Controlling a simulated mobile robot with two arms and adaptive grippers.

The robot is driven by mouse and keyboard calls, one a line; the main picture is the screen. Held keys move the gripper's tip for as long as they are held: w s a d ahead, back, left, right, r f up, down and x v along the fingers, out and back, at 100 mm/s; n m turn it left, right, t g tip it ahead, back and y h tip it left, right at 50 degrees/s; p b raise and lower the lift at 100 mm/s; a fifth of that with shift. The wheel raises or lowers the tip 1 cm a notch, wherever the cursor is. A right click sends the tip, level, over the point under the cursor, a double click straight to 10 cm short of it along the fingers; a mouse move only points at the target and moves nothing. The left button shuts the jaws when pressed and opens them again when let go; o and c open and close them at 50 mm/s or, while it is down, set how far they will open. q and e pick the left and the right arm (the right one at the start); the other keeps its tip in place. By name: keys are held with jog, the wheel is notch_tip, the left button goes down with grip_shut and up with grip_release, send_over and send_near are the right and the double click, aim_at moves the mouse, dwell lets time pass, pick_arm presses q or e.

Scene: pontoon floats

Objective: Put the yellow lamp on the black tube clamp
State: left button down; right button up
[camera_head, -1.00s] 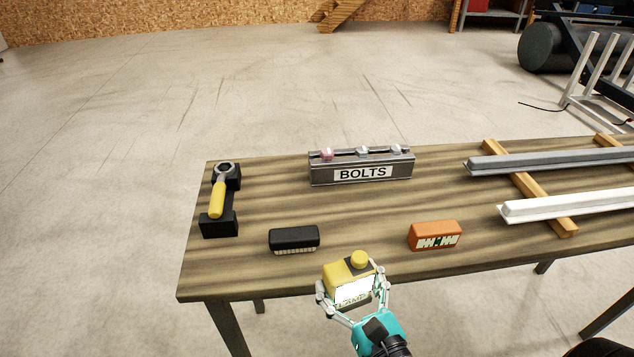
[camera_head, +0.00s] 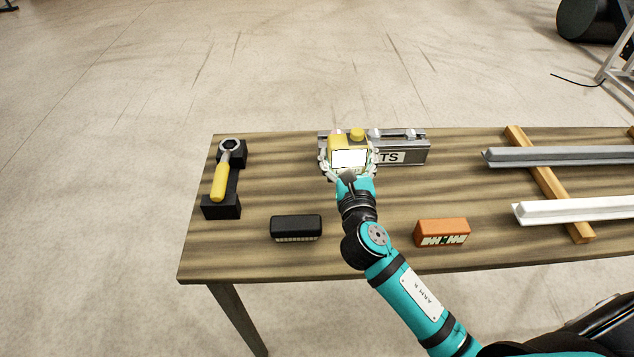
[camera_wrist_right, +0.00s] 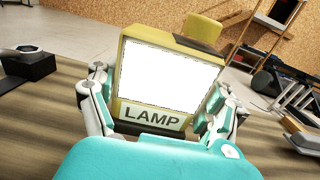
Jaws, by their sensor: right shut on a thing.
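The yellow lamp (camera_head: 334,143) has a bright white panel and a yellow knob on top. My right gripper (camera_head: 347,167) is shut on it from the near side, fingers along both sides. In the right wrist view the lamp (camera_wrist_right: 120,87) fills the middle, upright, with a LAMP label, between the fingers (camera_wrist_right: 155,112). A black block with a pale strip (camera_head: 296,227) lies near the table's front edge. A black stand (camera_head: 221,208) at the left holds a yellow-handled wrench (camera_head: 221,180). I cannot tell which black thing is the tube clamp. My left gripper is out of view.
A grey bolts box (camera_head: 415,148) stands at the back, partly hidden by the lamp. An orange block (camera_head: 442,231) lies front right. Grey and white bars (camera_head: 575,208) rest on wooden strips (camera_head: 545,180) at the right. The wooden table (camera_head: 275,185) is clear between stand and bolts box.

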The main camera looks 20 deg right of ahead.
aim_at(345, 140)
jog(key=w, duration=0.1)
jog(key=w+r, duration=0.1)
jog(key=w, duration=0.1)
jog(key=shift+d+r+h, duration=0.25)
jog(key=shift+r+h, duration=0.05)
jog(key=shift+r, duration=0.05)
jog(key=shift+w+d+f+b, duration=0.1)
jog(key=shift+f+b, duration=1.2)
jog(key=shift+f, duration=3.6)
jog(key=o, duration=1.1)
jog(key=shift+f, duration=0.2)
jog(key=o, duration=0.4)
jog(key=shift+o, duration=0.2)
jog(key=shift+r, duration=0.2)
